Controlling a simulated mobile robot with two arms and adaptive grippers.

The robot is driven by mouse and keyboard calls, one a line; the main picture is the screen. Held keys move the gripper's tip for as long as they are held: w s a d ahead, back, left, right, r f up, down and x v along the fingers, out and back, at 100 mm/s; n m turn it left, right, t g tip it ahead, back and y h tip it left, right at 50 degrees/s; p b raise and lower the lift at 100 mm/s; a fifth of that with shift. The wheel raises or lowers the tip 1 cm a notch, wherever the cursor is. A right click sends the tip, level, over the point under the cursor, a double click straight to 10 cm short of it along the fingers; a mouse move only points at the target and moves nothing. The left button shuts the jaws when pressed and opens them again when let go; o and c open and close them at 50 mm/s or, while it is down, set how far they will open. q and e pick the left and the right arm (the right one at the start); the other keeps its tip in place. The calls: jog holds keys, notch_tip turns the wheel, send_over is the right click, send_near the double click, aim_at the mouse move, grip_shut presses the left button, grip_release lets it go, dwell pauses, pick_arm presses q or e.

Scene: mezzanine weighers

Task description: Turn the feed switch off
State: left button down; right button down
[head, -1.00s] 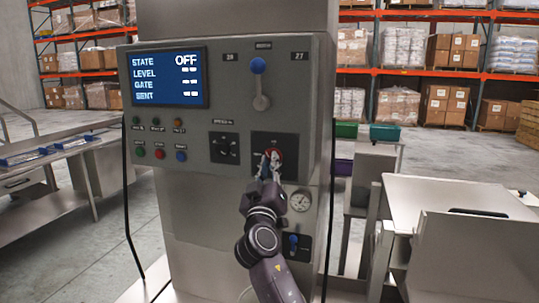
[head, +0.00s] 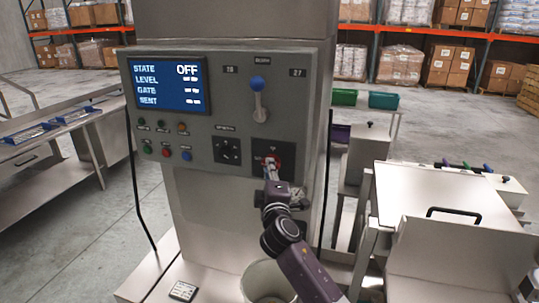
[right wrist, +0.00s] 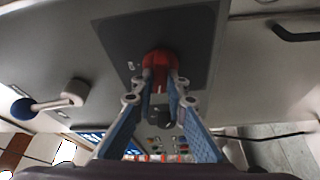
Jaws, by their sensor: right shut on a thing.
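The feed switch (head: 272,160) is a red rotary knob on a dark square plate at the lower right of the grey control panel (head: 225,95). In the right wrist view the red knob (right wrist: 158,62) sits between my fingertips. My right gripper (head: 270,170) is shut on the knob, with a finger on each side; it also shows in the right wrist view (right wrist: 160,80). The screen (head: 167,84) reads STATE OFF, with dashes by LEVEL, GATE and SENT. The knob's marks are too small to read. My left gripper is not in view.
A blue-tipped lever (head: 258,95) stands above the switch. A black dial (head: 227,150) and several small buttons are to its left. A white bucket (head: 262,281) is below my right arm. A steel bench (head: 60,150) is at left, and a lidded steel box (head: 430,195) at right.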

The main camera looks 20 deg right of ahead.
jog(key=shift+n+g+p, duration=0.4)
jog(key=shift+n+p, duration=0.5)
jog(key=shift+n, duration=0.1)
jog(key=shift+f, duration=0.1)
jog(key=c, duration=1.9)
grip_release()
jog(key=shift+c, duration=0.2)
jog(key=v, duration=1.2)
jog(key=shift+d, duration=0.1)
